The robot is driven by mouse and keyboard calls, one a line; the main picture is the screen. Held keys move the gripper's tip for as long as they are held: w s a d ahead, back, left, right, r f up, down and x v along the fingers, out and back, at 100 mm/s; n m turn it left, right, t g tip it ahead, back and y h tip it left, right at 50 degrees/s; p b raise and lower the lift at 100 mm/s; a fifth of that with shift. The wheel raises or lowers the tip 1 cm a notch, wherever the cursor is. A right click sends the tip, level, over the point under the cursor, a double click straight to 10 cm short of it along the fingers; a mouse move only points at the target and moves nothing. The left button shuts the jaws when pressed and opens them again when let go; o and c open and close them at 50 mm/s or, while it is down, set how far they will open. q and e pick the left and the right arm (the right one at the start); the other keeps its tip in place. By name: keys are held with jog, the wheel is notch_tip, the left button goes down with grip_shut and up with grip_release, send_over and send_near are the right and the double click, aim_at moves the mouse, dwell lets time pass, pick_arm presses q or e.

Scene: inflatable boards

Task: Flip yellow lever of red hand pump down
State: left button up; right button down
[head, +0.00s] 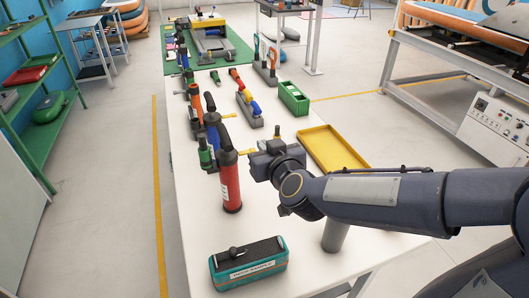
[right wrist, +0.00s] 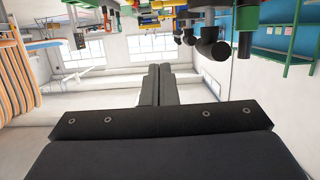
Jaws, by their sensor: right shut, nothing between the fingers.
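The red hand pump (head: 231,187) stands upright near the left edge of the white table in the head view. It has a black handle on top. A yellow lever (head: 245,152) sticks out sideways, to the right, from near its top. My right gripper (head: 256,164) is just right of the pump, close to the lever; I cannot tell whether they touch. In the right wrist view its dark fingers (right wrist: 158,85) are together with nothing between them. My left gripper is not in view.
A teal case (head: 249,265) lies at the table's near end. A yellow tray (head: 331,148) and a green box (head: 294,98) lie on the right side. Several other pumps and tools stand behind the red pump, along the white table (head: 185,240).

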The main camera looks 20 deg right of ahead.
jog(key=w+f+b, duration=0.2)
jog(key=w+f, duration=0.4)
jog(key=w, duration=0.1)
jog(key=shift+a+b, duration=0.1)
jog(key=shift+b, duration=0.25)
jog(key=shift+f+m+b, duration=0.1)
jog(key=shift+m+b, duration=0.2)
jog(key=shift+b, duration=0.3)
